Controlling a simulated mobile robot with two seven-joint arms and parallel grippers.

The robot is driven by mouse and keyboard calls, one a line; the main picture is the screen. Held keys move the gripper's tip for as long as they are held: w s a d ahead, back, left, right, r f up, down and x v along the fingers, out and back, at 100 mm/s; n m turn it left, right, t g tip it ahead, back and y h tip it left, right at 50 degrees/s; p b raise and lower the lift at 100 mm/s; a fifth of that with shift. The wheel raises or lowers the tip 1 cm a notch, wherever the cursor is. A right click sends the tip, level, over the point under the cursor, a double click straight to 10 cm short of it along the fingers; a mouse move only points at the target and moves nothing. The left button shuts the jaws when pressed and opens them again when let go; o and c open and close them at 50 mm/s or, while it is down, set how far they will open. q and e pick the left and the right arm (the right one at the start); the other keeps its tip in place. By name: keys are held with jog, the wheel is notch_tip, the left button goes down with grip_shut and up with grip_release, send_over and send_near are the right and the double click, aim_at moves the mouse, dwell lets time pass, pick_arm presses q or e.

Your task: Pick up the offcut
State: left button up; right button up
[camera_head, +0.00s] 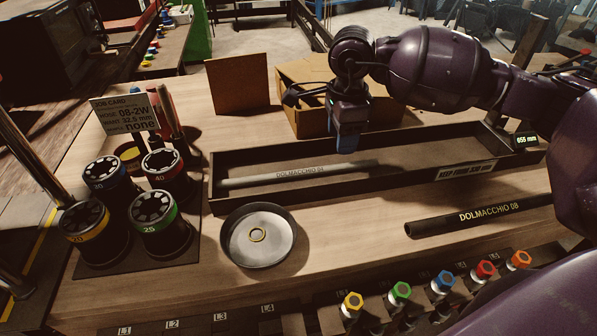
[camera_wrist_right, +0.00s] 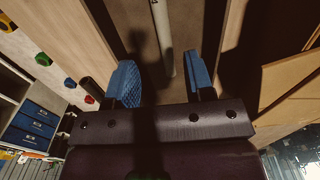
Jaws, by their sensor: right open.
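A length of grey hose marked DOLMACCHIO 08 (camera_head: 300,172) lies in the long dark tray (camera_head: 215,195). A second, black hose with the same marking (camera_head: 480,215) lies on the bench in front of the tray. I cannot tell from labels which is the offcut. My right gripper (camera_head: 350,150) is above the tray, near the right part of the grey hose. In the right wrist view its blue fingers (camera_wrist_right: 160,82) are apart with nothing between them; the grey hose (camera_wrist_right: 163,35) lies below, beyond the fingertips. My left gripper is not in view.
A round metal dish (camera_head: 258,262) with a brass ring stands in front of the tray. Numbered die cups (camera_head: 160,222) and a job card (camera_head: 125,112) are at left. An open cardboard box (camera_head: 300,95) is behind the tray. Coloured hex fittings (camera_head: 400,291) line the front edge.

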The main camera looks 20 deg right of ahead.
aim_at(337, 165)
jog(key=f, duration=0.7)
jog(key=shift+w+f, duration=0.25)
jog(key=shift+f, duration=0.1)
grip_shut()
